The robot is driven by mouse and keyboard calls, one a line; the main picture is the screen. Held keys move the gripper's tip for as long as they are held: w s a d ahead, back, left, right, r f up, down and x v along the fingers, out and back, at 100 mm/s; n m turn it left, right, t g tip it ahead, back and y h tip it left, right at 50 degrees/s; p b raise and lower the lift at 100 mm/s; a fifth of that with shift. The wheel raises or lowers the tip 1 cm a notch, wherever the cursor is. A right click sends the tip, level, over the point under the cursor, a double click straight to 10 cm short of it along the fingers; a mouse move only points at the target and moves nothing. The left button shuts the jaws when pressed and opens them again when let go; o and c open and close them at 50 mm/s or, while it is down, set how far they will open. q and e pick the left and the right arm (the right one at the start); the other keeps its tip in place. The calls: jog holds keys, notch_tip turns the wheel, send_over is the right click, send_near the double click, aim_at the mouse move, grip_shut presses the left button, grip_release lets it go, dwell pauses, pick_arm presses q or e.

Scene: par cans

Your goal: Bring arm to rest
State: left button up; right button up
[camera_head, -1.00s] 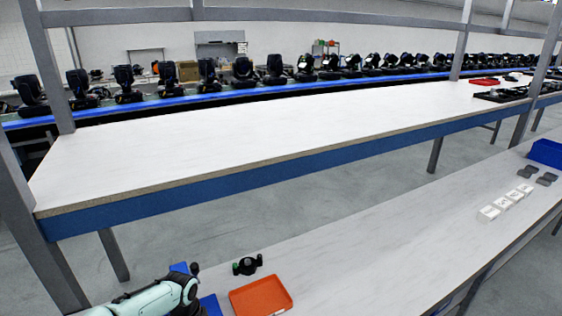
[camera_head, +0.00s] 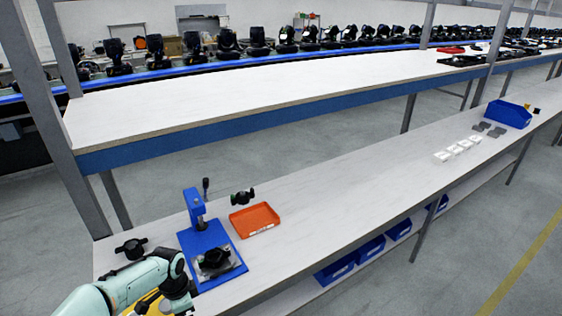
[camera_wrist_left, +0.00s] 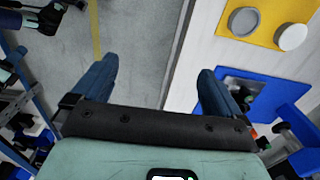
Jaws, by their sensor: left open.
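My left arm (camera_head: 120,285) comes in at the bottom left of the head view, over the near left end of the bench (camera_head: 330,187). Its fingertips do not show clearly there. In the left wrist view my left gripper (camera_wrist_left: 158,64) has its two dark blue fingers wide apart. Nothing is between them; grey floor and the bench edge show beyond. My right gripper is not in view.
A blue press fixture (camera_head: 222,260) holding a black part stands beside the arm. An orange tray (camera_head: 254,219) and black parts lie near it. A yellow mat (camera_wrist_left: 268,32) with two round discs shows in the wrist view. White pieces (camera_head: 457,150) and a blue bin (camera_head: 508,114) stand farther right.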

pick_arm(q)
jog(key=s+d+f+n+h, duration=0.25)
jog(key=s+d+f, duration=0.2)
jog(key=f, duration=0.45)
jog(key=s+d+f+n+h, duration=0.1)
jog(key=s+d+f+n, duration=0.3)
jog(key=f, duration=0.5)
jog(key=s+d+f+n, duration=0.2)
jog(key=s+f+n, duration=0.2)
jog(key=s, duration=0.7)
jog(key=s+d+f+n, duration=0.2)
jog(key=s+f+n, duration=0.3)
jog(key=s, duration=0.6)
jog(key=shift+d+g, duration=0.4)
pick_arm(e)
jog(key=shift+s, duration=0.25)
